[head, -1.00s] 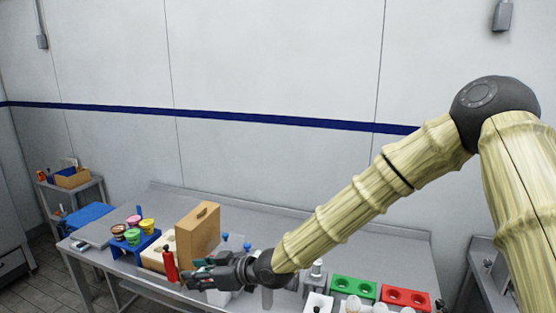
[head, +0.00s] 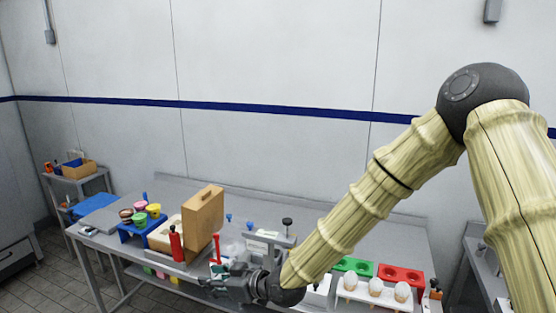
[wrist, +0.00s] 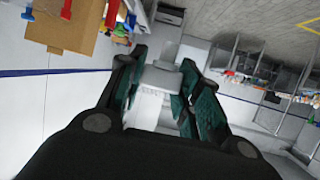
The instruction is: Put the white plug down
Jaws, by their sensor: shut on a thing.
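The white plug (wrist: 158,84) is between the green-padded fingers of my gripper (wrist: 160,92) in the wrist view. The fingers are shut on it, and its lower part is partly hidden by the gripper. In the head view my gripper (head: 216,284) points left at the front of the steel table (head: 340,235), below the wooden box. I cannot make out the plug there. Whether it touches any surface cannot be told.
A red bottle (head: 176,244), a wooden box (head: 203,222) and a blue rack of coloured cups (head: 138,230) stand left of my gripper. Green (head: 354,266) and red (head: 401,275) holders and a white egg tray (head: 374,293) are on the right. The table's back middle is mostly clear.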

